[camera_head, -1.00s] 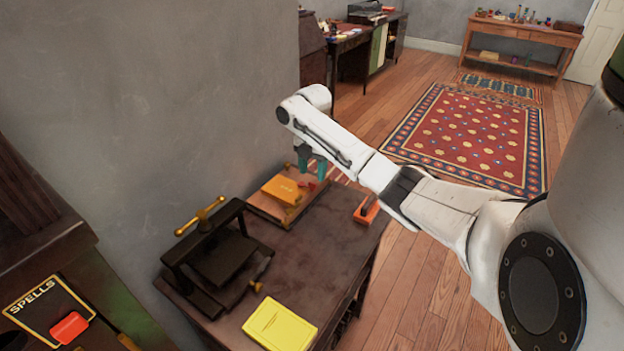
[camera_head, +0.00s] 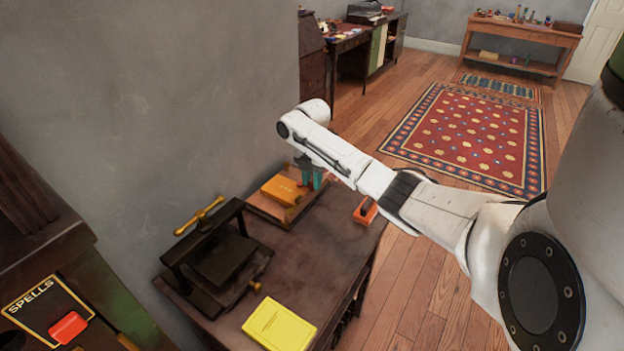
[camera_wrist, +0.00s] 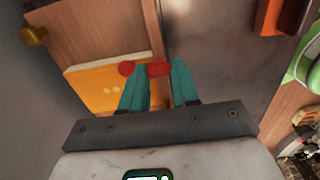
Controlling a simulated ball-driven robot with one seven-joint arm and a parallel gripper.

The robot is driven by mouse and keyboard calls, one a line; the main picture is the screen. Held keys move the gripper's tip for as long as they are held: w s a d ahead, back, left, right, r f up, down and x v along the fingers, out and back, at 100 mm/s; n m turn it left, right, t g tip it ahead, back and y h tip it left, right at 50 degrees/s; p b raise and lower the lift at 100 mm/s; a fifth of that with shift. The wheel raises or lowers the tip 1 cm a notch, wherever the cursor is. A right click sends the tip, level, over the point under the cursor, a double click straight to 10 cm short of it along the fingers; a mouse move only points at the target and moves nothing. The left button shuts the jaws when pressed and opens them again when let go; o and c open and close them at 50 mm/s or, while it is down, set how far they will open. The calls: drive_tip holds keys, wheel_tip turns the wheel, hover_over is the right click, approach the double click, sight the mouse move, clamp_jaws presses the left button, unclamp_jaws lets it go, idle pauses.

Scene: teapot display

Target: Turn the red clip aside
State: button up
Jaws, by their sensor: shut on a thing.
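The red clip (camera_wrist: 127,68) shows in the wrist view at the edge of an orange book (camera_wrist: 98,88), on a wooden board (camera_wrist: 110,35). My gripper (camera_wrist: 160,66) has teal fingers, one on each side of the clip's right part, and is shut on it. The fingers hide part of the clip. In the head view my gripper (camera_head: 312,181) points down at the right side of the orange book (camera_head: 284,190). I cannot make out the clip there.
A dark press (camera_head: 222,255) and a yellow book (camera_head: 279,325) stand on the dark table (camera_head: 318,260). An orange-and-black object (camera_head: 366,210) sits at the table's right edge. A grey wall (camera_head: 150,110) rises behind. Open floor lies to the right.

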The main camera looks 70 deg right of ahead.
clamp_jaws()
drive_tip(key=shift+m+p, duration=0.4)
drive_tip(key=m+p, duration=0.2)
drive_tip(key=shift+r+m, duration=0.15)
drive_tip(key=shift+m, duration=0.25)
drive_tip(key=m+p, duration=0.2)
drive_tip(key=m, duration=0.2)
drive_tip(key=shift+p, duration=0.3)
drive_tip(key=m+p, duration=0.1)
drive_tip(key=m, duration=0.5)
drive_tip(key=shift+p, duration=0.35)
drive_tip(key=shift+m+p, duration=0.35)
drive_tip(key=shift+m, duration=1.85)
